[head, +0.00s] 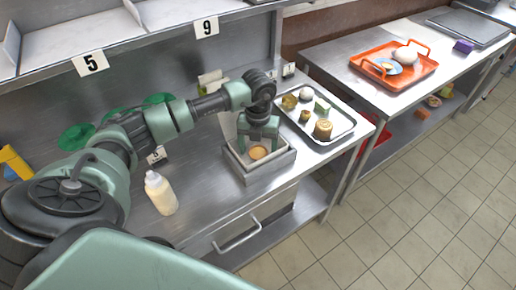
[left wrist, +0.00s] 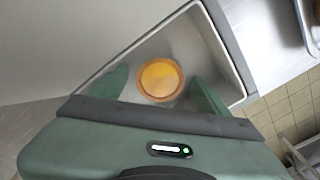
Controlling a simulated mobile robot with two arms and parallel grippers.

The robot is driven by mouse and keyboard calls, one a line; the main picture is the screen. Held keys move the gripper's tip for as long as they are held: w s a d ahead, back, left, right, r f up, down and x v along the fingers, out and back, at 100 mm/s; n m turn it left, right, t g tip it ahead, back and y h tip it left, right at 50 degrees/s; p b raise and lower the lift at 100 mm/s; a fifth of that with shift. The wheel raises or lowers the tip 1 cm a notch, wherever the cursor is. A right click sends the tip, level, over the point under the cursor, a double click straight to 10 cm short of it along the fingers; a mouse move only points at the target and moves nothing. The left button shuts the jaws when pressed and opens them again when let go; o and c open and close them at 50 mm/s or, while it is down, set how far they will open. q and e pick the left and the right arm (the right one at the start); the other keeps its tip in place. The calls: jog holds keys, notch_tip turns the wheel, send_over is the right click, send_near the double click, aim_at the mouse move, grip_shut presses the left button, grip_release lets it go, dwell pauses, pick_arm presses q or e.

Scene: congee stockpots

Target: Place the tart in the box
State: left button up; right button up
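The tart (head: 258,152) is round with an orange-yellow top and a browner rim. It lies inside the grey metal box (head: 262,178) on the steel counter. My left gripper (head: 257,141) is above the box, pointing down into it. In the left wrist view the tart (left wrist: 161,80) sits between the two green fingers, with a small gap on each side, so the gripper looks open. The box wall (left wrist: 226,42) shows around it there. My right gripper is not in view.
A metal tray (head: 340,128) with several food items stands right of the box. A white bottle (head: 161,194) stands at the left near the counter's front. An orange tray (head: 412,76) is on the far counter. A numbered shelf (head: 150,30) hangs above.

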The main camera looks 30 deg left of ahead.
aim_at(258, 152)
pick_arm(q)
jog(key=shift+r, duration=0.15)
jog(key=shift+r, duration=0.2)
notch_tip(258, 152, up, 12)
jog(key=b, duration=0.2)
jog(key=shift+f, duration=0.15)
dwell(0.4)
